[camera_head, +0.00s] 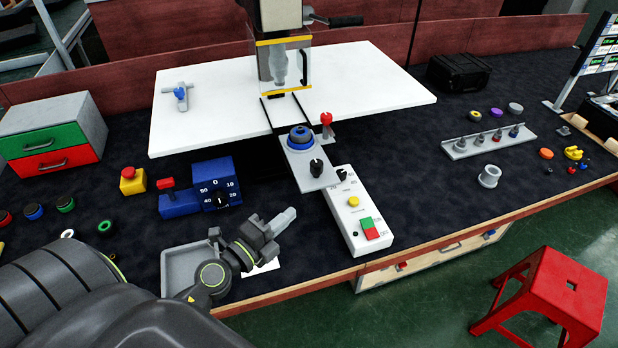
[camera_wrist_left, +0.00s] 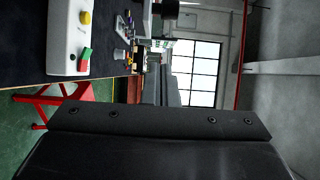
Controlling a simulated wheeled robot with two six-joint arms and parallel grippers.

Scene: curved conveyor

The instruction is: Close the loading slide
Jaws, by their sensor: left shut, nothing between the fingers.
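The loading slide is a grey plate (camera_head: 308,171) sticking out toward me from the front of the white machine table (camera_head: 210,105). My left gripper (camera_head: 292,214) is shut and empty, in front of the slide and left of the white control box (camera_head: 345,198), apart from the slide. My right gripper is not in view.
The control box stands close to the slide's front end and also shows in the left wrist view (camera_wrist_left: 60,40). A red-knobbed lever (camera_head: 327,120) rises beside the slide. A blue dial box (camera_head: 215,184) stands to the left. A grey tray (camera_head: 180,268) lies near my left arm.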

